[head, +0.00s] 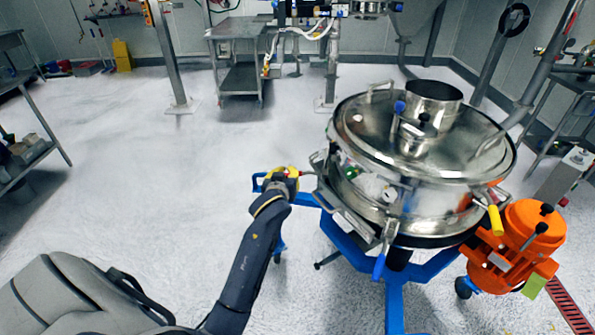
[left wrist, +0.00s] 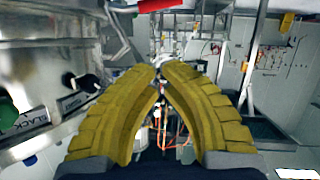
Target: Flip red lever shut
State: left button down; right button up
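The red lever shows in the left wrist view as a red bar (left wrist: 160,4) at the top edge, partly cut off, above and beyond my fingertips. The red bar looks apart from the fingers. My right gripper is not in view.
A yellow lever (head: 495,219) and a blue lever (head: 379,265) hang on the sifter's near side. An orange motor (head: 520,245) is at its right. The blue stand (head: 395,290) carries the sifter. Open floor (head: 150,170) lies to the left.

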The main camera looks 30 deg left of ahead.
pick_arm(q)
jog(key=shift+s+a+n+g+y, duration=0.3)
jog(key=shift+s+n+g, duration=0.2)
jog(key=shift+s+n, duration=0.25)
jog(key=shift+w, duration=0.1)
send_over(300, 175)
jog(key=s+a, duration=0.3)
jog(key=s, duration=0.1)
notch_tip(300, 175, down, 5)
jog(key=shift+w+a+f, duration=0.1)
jog(key=shift+w+f, duration=0.3)
jog(key=shift+f, duration=0.15)
jog(key=shift+w+a+f, duration=0.1)
jog(key=shift+w+f, duration=0.25)
jog(key=shift+f, duration=0.2)
